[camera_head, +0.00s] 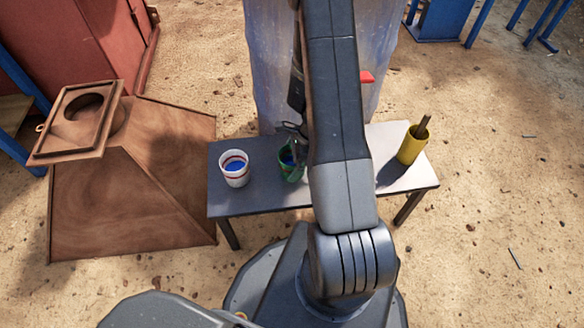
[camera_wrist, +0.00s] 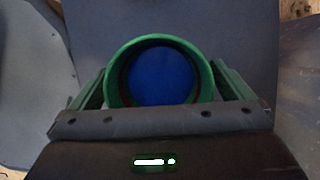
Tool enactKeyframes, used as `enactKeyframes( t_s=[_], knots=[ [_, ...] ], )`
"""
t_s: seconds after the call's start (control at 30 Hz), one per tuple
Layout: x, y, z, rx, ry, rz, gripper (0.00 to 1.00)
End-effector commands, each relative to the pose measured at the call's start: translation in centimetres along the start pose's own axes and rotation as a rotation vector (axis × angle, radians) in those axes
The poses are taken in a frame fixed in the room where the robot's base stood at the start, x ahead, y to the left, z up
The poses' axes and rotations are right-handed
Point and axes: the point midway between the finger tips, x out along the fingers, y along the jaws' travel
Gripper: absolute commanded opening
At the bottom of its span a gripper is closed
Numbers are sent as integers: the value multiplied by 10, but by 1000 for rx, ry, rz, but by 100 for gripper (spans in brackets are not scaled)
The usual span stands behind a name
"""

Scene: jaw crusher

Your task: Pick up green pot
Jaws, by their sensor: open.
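The green pot (camera_head: 286,170) stands on the small table (camera_head: 262,200), partly hidden by my arm. In the wrist view the pot (camera_wrist: 112,72) is seen from above, with a round green rim and a blue inside. My gripper (camera_wrist: 162,80) is open, with one finger on each side of the pot. Whether the fingers touch its wall I cannot tell. In the head view my gripper (camera_head: 291,140) is small and dark at the pot, largely hidden by my arm.
A white pot (camera_head: 234,174) with a red band and blue inside stands left of the green pot. A yellow pot (camera_head: 409,149) holding a stick stands at the table's right. A rusty hopper-like metal piece (camera_head: 130,190) lies left of the table. A red object (camera_head: 367,77) shows behind my arm.

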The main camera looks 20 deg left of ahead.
Motion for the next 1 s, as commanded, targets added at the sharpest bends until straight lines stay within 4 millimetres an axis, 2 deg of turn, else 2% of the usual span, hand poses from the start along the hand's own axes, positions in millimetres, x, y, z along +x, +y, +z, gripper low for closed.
enactKeyframes(
  t_s=[0.03,0.1,0.33,0.6,0.87,1.0],
  knots=[
    [10,1,-1,0,0,2,100],
    [15,1,-1,1,0,2,100],
    [15,0,0,1,0,1,98],
    [14,0,0,1,0,1,45],
    [11,0,1,0,0,0,44],
    [-7,0,9,-3,0,-3,44]
  ],
)
